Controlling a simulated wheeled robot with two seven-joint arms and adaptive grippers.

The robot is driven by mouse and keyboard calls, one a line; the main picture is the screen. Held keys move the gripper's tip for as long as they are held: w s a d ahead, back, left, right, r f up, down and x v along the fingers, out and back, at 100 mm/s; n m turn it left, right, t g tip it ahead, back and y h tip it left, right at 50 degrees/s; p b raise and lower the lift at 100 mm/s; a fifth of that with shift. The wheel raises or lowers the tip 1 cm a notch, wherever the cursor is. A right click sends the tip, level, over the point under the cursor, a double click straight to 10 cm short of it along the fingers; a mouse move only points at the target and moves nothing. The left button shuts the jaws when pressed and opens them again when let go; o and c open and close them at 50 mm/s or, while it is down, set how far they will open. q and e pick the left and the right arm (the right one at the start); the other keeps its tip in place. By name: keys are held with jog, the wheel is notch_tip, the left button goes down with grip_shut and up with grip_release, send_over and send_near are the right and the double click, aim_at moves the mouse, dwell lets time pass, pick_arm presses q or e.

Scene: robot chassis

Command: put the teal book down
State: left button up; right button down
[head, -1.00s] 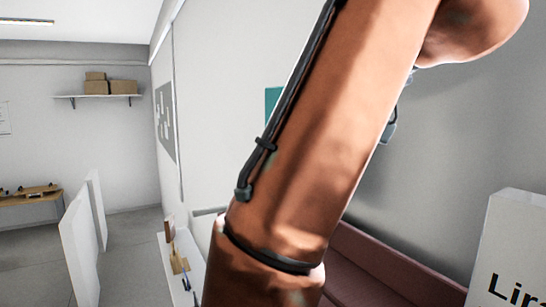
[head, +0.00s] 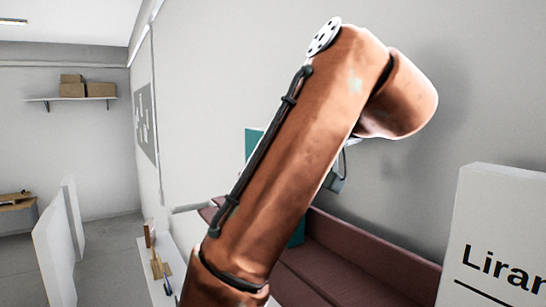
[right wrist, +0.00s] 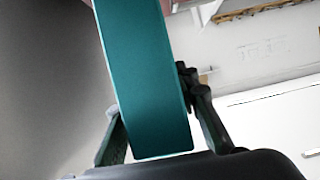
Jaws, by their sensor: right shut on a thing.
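The teal book (right wrist: 148,75) stands between the two fingers of my right gripper (right wrist: 157,120) in the right wrist view. The gripper is shut on it, with a dark finger at each side. The book runs up out of the top of that view. In the head view a teal corner of the book (head: 251,140) shows left of my copper arm, against the wall. Another teal patch shows right of the arm, by the couch; I cannot tell whether it is the same book. My arm hides most of the book and the right gripper there. My left gripper is not in view.
A dark red couch (head: 340,262) stands along the wall behind my arm. A white sign block (head: 490,215) with black lettering is at the right. A white low surface (head: 158,290) with small items is at lower left. White partitions (head: 55,245) stand further left.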

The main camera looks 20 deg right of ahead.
jog(key=shift+r, duration=0.15)
jog(key=shift+s, duration=0.1)
jog(key=c, duration=1.5)
grip_release()
jog(key=b+v, duration=0.5)
jog(key=v, duration=0.7)
